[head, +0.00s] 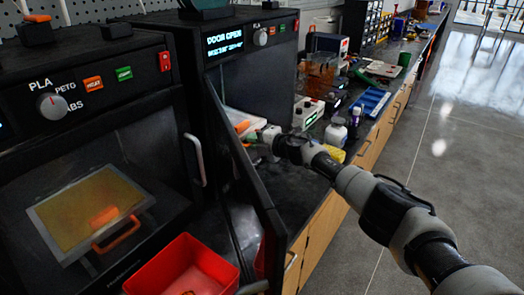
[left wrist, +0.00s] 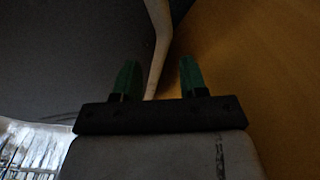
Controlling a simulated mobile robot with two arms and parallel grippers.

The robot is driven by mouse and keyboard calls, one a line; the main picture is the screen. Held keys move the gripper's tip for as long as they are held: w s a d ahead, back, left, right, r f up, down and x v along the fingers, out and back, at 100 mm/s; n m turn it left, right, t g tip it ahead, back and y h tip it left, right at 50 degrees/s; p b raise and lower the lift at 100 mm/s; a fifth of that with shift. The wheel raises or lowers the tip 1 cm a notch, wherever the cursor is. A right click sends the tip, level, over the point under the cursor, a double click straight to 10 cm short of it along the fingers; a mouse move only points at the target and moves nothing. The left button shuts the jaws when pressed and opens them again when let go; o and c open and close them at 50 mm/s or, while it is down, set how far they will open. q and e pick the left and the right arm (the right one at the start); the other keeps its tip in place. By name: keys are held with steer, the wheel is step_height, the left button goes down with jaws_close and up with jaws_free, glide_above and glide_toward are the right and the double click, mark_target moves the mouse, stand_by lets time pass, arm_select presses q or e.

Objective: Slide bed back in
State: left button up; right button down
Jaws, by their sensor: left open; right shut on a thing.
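The right-hand printer (head: 275,75) has its dark door (head: 240,165) swung open, and its display reads "DOOR OPEN". A pale bed (head: 240,117) with an orange handle (head: 242,127) shows at its opening, partly hidden by the door edge and my gripper. My right gripper (head: 256,140) is shut on the bed's orange handle; its fingertips are partly hidden. How far in the bed sits cannot be seen. My left gripper (left wrist: 160,76) is open in the left wrist view, with a pale bar (left wrist: 157,50) showing between its green fingers.
The left printer (head: 100,130) is closed, with a bed and orange handle behind its window. A red bin (head: 185,268) stands in front. Bottles, a blue tray (head: 371,102) and devices crowd the counter at right. The floor (head: 460,170) is clear.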

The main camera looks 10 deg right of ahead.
steer(key=shift+r, duration=0.15)
steer(key=c, duration=1.6)
jaws_free()
steer(key=o, duration=0.4)
steer(key=shift+w+a, duration=0.25)
steer(key=shift+s+d, duration=0.1)
steer(key=shift+d, duration=0.05)
steer(key=shift+s+d+p, duration=0.35)
steer(key=shift+p, duration=0.1)
steer(key=p+v, duration=0.2)
steer(key=v, duration=0.7)
steer(key=shift+s+d+p, duration=0.1)
steer(key=shift+s+p, duration=0.2)
